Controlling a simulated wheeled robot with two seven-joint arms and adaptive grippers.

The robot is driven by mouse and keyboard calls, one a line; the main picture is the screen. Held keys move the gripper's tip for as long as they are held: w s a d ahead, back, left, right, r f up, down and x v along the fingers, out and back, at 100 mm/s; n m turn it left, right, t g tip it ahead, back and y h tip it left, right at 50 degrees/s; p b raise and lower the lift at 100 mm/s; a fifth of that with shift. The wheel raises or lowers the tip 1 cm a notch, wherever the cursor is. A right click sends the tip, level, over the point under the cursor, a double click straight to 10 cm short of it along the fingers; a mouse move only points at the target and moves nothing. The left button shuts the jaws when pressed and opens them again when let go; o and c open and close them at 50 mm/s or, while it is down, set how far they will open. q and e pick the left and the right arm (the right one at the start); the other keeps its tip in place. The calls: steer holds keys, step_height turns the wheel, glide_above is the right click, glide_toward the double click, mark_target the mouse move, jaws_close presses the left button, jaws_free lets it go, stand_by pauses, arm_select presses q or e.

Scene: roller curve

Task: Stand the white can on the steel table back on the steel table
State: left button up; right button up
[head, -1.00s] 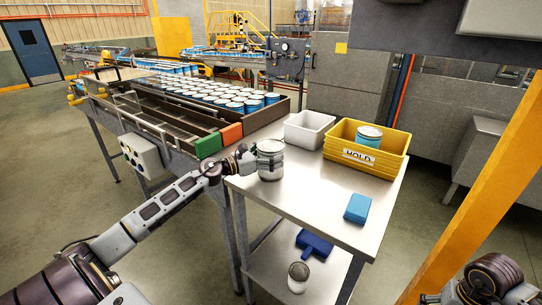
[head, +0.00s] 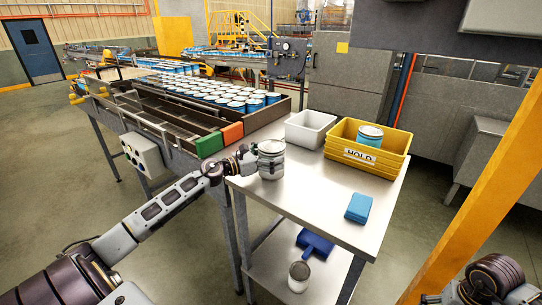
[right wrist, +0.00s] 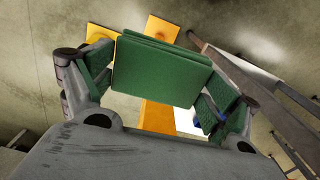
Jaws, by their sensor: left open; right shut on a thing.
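The white can (head: 271,163) stands upright on the steel table (head: 315,205), near its left edge. It looks plain, white to silver, with a pale lid. My left gripper (head: 256,160) is open at the can's left side. Its fingertips are small and partly hidden by the can, so I cannot tell whether they touch it. In the head view only part of my right arm shows, at the bottom right.
A second can (head: 299,277) and a blue dustpan-like thing (head: 315,243) are on the lower shelf. A conveyor (head: 165,115) adjoins the left.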

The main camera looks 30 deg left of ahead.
arm_select(q)
steer(key=shift+r, duration=0.15)
arm_select(e)
steer(key=shift+r, duration=0.2)
arm_select(q)
steer(key=shift+b+v, duration=0.35)
steer(key=shift+v, duration=1.15)
arm_select(e)
steer(key=shift+f, duration=0.55)
arm_select(q)
steer(key=shift+b+v, duration=0.9)
steer(key=shift+v, duration=3.6)
arm_select(e)
steer(key=shift+f, duration=0.9)
